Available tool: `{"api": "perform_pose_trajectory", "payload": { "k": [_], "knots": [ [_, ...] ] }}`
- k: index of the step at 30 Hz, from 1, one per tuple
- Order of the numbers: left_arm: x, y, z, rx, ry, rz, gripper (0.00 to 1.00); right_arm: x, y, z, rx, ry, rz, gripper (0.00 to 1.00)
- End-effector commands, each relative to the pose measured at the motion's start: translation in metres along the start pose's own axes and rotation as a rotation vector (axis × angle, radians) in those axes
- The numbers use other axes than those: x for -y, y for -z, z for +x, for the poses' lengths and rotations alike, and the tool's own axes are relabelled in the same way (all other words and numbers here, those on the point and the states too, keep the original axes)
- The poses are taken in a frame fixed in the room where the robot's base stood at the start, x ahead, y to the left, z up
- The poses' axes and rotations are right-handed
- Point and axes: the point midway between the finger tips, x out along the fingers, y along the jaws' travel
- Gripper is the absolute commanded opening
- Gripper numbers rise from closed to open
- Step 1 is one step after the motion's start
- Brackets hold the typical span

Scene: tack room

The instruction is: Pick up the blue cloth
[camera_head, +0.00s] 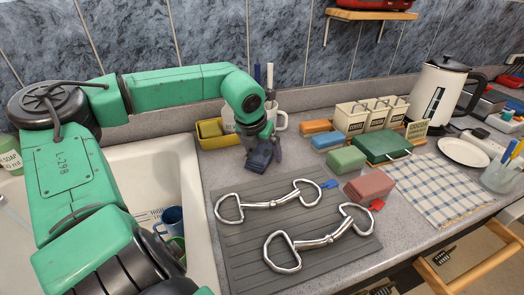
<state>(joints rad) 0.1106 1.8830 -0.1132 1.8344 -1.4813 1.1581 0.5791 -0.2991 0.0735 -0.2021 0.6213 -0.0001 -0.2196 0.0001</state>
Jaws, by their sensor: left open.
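My left gripper (262,152) points down over the counter behind the grey ribbed mat, near the back edge of the sink. It is open. A small dark blue piece (258,159) shows right at its fingertips; it looks like folded cloth, but the fingers hide part of it and I cannot tell whether they touch it. A blue-and-white checked cloth (437,187) lies flat on the counter at the right, well apart from the gripper. My right gripper is not in view.
Two metal bits (320,240) lie on the ribbed mat (245,265). A yellow tray (212,143) and a white mug (280,121) stand close to the gripper. Coloured blocks, including a green one (345,159), lie to its right. The sink (130,160) is at left.

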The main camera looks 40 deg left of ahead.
Motion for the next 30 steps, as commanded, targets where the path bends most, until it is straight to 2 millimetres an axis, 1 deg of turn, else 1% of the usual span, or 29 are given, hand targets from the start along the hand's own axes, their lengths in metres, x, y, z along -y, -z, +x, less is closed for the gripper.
{"api": "perform_pose_trajectory", "payload": {
  "k": [11,12,13,14,15,17,18,19,20,25,28,29,30],
  "knots": [
    [0.000,0.001,0.003,0.000,0.000,0.000,1.00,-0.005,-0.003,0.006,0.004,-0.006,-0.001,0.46],
    [0.000,0.001,0.003,0.000,0.000,0.000,0.96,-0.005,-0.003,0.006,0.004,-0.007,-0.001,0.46],
    [0.000,0.001,0.003,0.000,0.000,0.000,0.85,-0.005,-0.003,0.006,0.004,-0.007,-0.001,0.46],
    [0.000,0.001,0.003,0.000,0.000,0.000,0.73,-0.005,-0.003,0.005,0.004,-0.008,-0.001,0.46],
    [0.000,0.001,0.003,0.000,0.000,0.000,0.58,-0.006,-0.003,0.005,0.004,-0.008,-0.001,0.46],
    [0.000,0.001,0.003,-0.001,0.000,0.000,0.35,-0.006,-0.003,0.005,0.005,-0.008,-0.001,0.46],
    [0.000,0.001,0.003,-0.001,0.000,0.000,0.20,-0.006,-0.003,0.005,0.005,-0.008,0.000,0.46],
    [0.000,0.001,0.003,-0.001,0.000,0.000,0.16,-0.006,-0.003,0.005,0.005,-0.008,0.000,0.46],
    [0.000,0.001,0.003,0.000,0.000,0.000,0.07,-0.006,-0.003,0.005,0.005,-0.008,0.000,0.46],
    [0.000,0.001,0.002,-0.001,0.000,0.000,0.07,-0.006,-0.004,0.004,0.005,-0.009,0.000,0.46],
    [0.000,-0.002,-0.006,-0.001,0.001,0.000,0.07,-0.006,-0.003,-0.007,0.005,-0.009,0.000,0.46],
    [0.000,-0.003,-0.006,0.002,0.000,-0.001,0.07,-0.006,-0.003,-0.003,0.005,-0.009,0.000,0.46],
    [0.000,-0.006,-0.013,0.003,-0.001,-0.001,0.07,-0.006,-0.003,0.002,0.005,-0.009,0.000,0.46]
  ]
}}
